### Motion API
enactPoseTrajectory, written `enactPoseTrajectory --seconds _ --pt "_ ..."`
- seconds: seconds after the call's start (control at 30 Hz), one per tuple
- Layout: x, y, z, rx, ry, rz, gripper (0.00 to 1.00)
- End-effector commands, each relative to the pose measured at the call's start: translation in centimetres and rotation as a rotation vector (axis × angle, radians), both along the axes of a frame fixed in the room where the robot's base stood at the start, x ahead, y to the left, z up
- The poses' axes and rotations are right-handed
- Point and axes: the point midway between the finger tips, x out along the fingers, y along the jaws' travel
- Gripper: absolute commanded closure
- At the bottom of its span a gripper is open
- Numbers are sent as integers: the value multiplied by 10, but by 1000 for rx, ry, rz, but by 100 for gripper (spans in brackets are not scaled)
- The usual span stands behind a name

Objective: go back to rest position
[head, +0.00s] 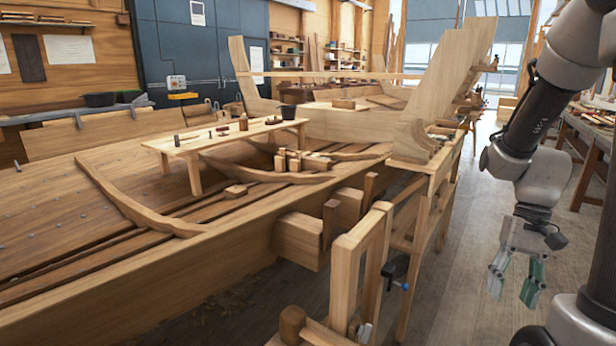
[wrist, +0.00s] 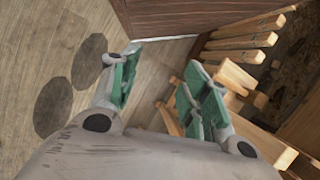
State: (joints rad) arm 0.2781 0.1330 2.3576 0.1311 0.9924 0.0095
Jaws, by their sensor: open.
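My gripper (head: 515,283) hangs at the right of the head view, pointing down over the open floor, to the right of the boat. Its two green-padded fingers are spread apart with nothing between them. In the wrist view the same open fingers (wrist: 155,92) show, with wooden floor and wooden parts beyond them. My arm comes down from the upper right of the head view.
The wooden boat hull (head: 240,245) fills the left and middle, with a small plank bench (head: 225,137) bearing tools. A wooden trestle (head: 345,270) with a clamp (head: 397,275) stands near. A workbench (head: 590,135) stands at the right. The floor (head: 465,250) between is clear.

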Motion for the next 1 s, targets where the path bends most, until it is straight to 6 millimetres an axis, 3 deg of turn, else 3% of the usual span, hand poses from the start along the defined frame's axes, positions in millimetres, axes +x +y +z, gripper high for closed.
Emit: enactPoseTrajectory --seconds 0.03,0.2,0.4,0.6,0.73,1.0 --pt "-5 2 18 -30 -57 46 54" --pt "-22 9 66 -125 -235 170 54" --pt "-43 25 112 -193 -459 265 54" --pt "-49 39 149 -216 -647 314 54" --pt "-50 44 159 -216 -699 335 54" --pt "-49 46 158 -212 -697 345 54"
